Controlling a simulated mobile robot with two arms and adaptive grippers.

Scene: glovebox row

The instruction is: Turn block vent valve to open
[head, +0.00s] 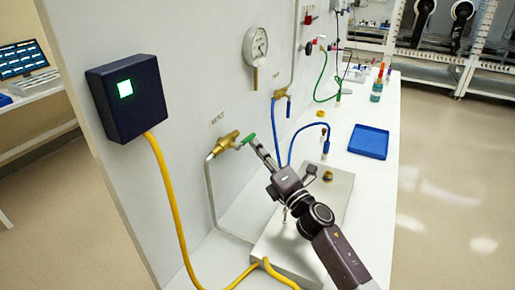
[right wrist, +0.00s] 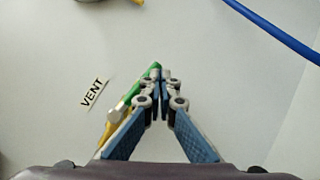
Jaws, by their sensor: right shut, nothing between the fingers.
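The vent valve (head: 226,143) is a brass body on the panel, beside the label "VENT" (head: 217,118). Its green lever (head: 249,138) points right and slightly up in the head view. My right gripper (head: 256,145) is shut and empty, its fingertips close beside the lever's end. In the right wrist view, the closed fingertips (right wrist: 161,76) lie just right of the green lever (right wrist: 144,84), partly overlapping it; I cannot tell whether they touch. The left finger hides part of the valve body. My left gripper is not in view.
A metal block (head: 340,185) stands on the white bench below my right arm. A blue hose (head: 297,140) hangs near the fingers, and a blue tray (head: 369,142) lies farther back. A yellow cable (head: 168,190) and a dark box (head: 127,96) with a lit green square are left.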

